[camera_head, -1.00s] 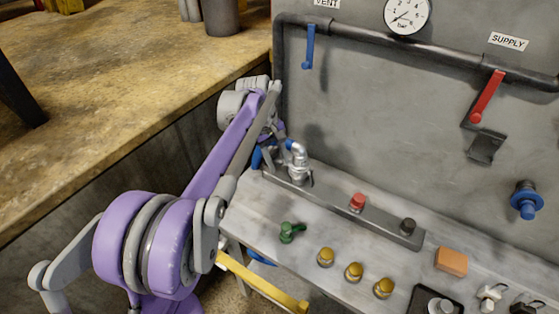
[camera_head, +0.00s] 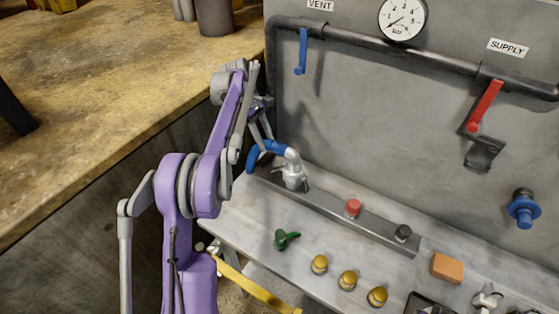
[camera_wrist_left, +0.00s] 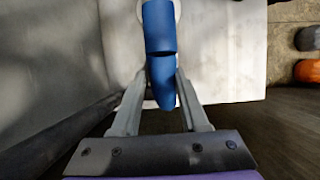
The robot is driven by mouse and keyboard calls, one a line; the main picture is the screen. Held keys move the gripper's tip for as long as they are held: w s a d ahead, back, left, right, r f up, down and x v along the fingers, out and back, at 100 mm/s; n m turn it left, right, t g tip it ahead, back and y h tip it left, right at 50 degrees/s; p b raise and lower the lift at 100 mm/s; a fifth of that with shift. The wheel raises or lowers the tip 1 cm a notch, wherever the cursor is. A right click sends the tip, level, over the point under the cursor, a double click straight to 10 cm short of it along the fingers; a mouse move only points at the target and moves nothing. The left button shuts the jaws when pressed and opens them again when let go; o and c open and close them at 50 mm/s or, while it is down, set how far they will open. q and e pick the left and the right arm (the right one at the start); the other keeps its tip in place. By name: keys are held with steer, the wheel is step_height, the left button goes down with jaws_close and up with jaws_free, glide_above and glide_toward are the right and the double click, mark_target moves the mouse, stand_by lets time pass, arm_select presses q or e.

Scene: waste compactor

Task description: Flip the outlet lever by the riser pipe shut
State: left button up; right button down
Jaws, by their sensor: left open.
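A silver outlet fitting (camera_head: 292,172) stands at the left end of the workbench, close to the panel's vertical riser pipe (camera_head: 271,90). A curved blue piece (camera_head: 263,150) reaches left from its top; I cannot tell whether it is lever handle or hose. My left gripper (camera_head: 262,140) is above this blue piece, pointing down. In the left wrist view the gripper (camera_wrist_left: 160,95) is open, with the tapered end of the blue piece (camera_wrist_left: 161,70) between its fingers; contact is unclear. My right gripper is not in view.
A blue lever (camera_head: 302,52) under VENT and a red lever (camera_head: 485,105) under SUPPLY hang on the panel. The bench holds a red button (camera_head: 353,208), a green handle (camera_head: 286,239), yellow knobs (camera_head: 347,280) and an orange block (camera_head: 447,267). A wooden table (camera_head: 110,90) stands left.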

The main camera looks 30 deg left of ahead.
mark_target(275, 169)
arm_select(q)
steer(key=x, duration=1)
steer(key=shift+s+d+f, duration=0.2)
steer(key=shift+s+f, duration=0.05)
steer(key=shift+s, duration=0.05)
jaws_close()
